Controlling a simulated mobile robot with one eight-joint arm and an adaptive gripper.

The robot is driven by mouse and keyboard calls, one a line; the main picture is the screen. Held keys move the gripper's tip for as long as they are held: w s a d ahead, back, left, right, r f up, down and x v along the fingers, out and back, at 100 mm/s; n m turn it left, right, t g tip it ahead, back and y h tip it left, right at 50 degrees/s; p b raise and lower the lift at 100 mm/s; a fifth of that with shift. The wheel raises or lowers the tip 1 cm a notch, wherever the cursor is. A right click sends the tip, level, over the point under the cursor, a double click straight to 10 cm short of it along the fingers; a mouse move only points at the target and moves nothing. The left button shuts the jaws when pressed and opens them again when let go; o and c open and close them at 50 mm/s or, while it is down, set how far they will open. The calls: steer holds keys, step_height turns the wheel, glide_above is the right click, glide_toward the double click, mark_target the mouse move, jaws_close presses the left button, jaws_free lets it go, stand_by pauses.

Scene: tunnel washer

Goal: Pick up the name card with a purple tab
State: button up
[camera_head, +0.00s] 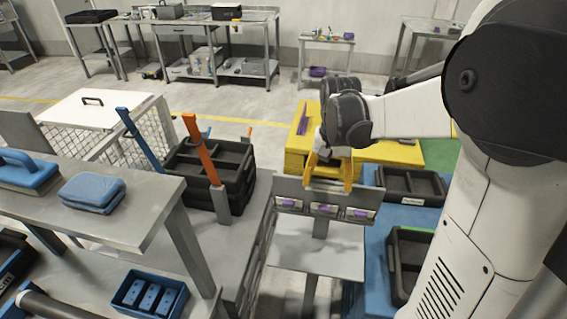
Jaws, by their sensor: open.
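Three small pale name cards, each with a purple patch, sit in a row along the upper part of a grey stand: a left card (288,203), a middle card (323,209) and a right card (359,213). The grey stand (318,262) has an upright back panel and a flat lower plate. My gripper (328,180) has yellow fingers, spread apart and empty. It is at the top edge of the stand's panel, above the middle card in the picture. I cannot tell whether the fingers touch the panel. Writing on the cards is too small to read.
A yellow box (298,150) stands behind the stand. Black trays (410,185) lie on a blue surface to the right. Left are a black crate (190,165) with blue and orange handles, a grey table (105,225) with blue pads, and a blue bin (150,297).

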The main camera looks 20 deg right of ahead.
steer(key=b, duration=0.2)
glide_above(324, 208)
step_height(324, 208, down, 5)
step_height(324, 208, down, 6)
steer(key=shift+r+b, duration=0.1)
steer(key=shift+b, duration=0.95)
steer(key=c, duration=0.6)
